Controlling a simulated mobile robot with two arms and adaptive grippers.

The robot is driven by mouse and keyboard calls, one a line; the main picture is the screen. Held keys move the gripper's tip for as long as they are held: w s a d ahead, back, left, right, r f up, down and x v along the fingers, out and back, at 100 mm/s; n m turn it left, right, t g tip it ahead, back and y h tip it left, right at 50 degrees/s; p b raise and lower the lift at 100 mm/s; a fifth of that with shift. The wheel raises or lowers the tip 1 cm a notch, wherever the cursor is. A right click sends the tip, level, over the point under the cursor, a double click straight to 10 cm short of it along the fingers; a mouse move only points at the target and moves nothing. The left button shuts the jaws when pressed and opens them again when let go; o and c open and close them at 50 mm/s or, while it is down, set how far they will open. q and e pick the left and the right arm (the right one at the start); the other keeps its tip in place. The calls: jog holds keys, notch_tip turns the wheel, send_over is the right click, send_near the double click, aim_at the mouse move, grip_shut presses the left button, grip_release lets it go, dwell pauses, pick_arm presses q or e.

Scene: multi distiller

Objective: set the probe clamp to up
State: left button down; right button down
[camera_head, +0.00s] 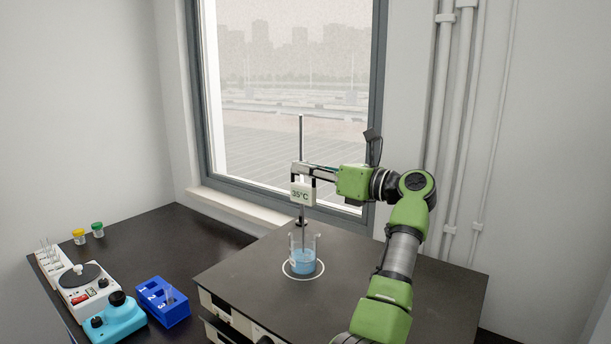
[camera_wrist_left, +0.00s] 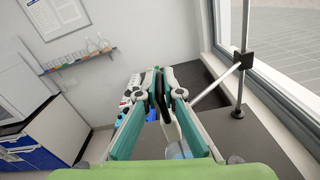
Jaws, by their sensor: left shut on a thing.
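The probe clamp, a pale box with a "35°C" display (camera_head: 302,193), is at the thin upright rod (camera_head: 301,135) in the head view. Below it stands a glass beaker of blue liquid (camera_head: 303,264). Whether the probe tip is in the liquid is hard to tell. My left gripper (camera_head: 304,177) is shut on the clamp's upper part from the right. In the left wrist view my gripper (camera_wrist_left: 160,88) has the clamp's part between its fingers. The clamp's arm (camera_wrist_left: 212,90) runs to a black block (camera_wrist_left: 244,60) on the rod (camera_wrist_left: 243,35). My right gripper is not in view.
The beaker is inside a white ring on the dark bench (camera_head: 410,290). A lower dark table (camera_head: 150,230) holds a hotplate-like device (camera_head: 85,283), a turquoise device (camera_head: 118,318), a blue numbered rack (camera_head: 162,302) and small capped jars (camera_head: 97,229). A window (camera_head: 290,90) is behind.

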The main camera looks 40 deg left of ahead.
pick_arm(q)
notch_tip(320, 180, up, 12)
jog(key=p, duration=0.3)
jog(key=c, duration=2.2)
grip_release()
jog(key=shift+f, duration=0.1)
jog(key=shift+d, duration=0.1)
jog(key=d, duration=0.4)
jog(key=w+d, duration=0.1)
jog(key=d, duration=0.7)
jog(key=shift+w, duration=0.2)
jog(key=shift+a, duration=0.1)
